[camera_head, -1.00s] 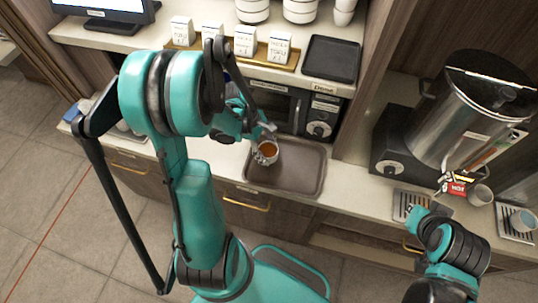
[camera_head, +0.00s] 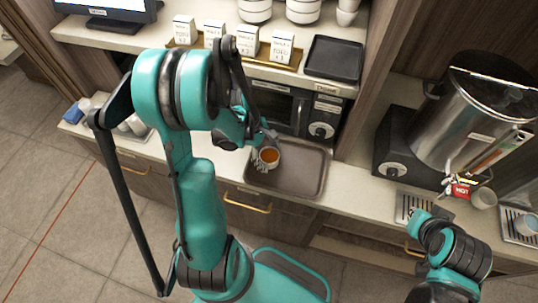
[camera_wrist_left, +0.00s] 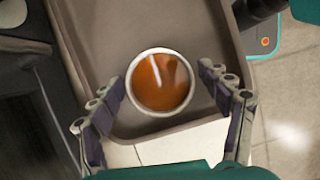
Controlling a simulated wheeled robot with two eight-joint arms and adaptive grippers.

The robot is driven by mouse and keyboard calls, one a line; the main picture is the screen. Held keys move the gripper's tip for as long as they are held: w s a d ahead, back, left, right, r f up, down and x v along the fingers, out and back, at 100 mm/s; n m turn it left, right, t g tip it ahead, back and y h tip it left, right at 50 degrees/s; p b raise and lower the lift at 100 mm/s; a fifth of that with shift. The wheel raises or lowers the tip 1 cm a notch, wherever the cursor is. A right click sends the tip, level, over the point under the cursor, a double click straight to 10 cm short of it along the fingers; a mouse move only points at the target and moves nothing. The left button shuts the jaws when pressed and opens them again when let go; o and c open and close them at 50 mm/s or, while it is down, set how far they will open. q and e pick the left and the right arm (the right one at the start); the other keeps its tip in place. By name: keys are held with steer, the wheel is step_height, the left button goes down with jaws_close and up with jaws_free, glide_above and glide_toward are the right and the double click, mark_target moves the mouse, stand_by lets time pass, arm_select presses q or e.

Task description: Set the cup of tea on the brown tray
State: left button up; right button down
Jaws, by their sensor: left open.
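The cup of tea (camera_head: 269,157) is white with brown-orange tea in it. It stands upright at the left end of the brown tray (camera_head: 300,177) on the counter. In the left wrist view the cup (camera_wrist_left: 160,82) sits over the tray (camera_wrist_left: 108,62), near its edge. My left gripper (camera_head: 264,158) is at the cup. Its fingers (camera_wrist_left: 163,92) are spread on both sides of the cup with gaps showing, so it is open. My right arm (camera_head: 452,252) is at the lower right, and its gripper is not clearly visible.
A microwave (camera_head: 283,106) stands behind the tray. A steel urn (camera_head: 475,121) stands at the right, with another cup (camera_head: 484,198) beneath it. A black tray (camera_head: 334,57) and several white boxes (camera_head: 281,48) are on the upper shelf. The tray's right part is clear.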

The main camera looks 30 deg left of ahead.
arm_select(q)
steer(key=w+p+v, duration=0.1)
steer(key=p+v, duration=0.2)
steer(key=v, duration=0.9)
steer(key=s+d+r+m+t+y, duration=0.2)
steer(key=d+r+m, duration=0.3)
steer(key=m, duration=0.4)
steer(key=s+d+r+m+t+y, duration=0.2)
steer(key=s+d+r+m+t, duration=0.1)
steer(key=d+m, duration=0.4)
step_height(320, 180, up, 2)
steer(key=m+t, duration=0.1)
steer(key=m, duration=0.2)
steer(key=shift+s+d+t, duration=0.2)
steer(key=shift+s+t, duration=0.1)
steer(key=shift+s, duration=0.05)
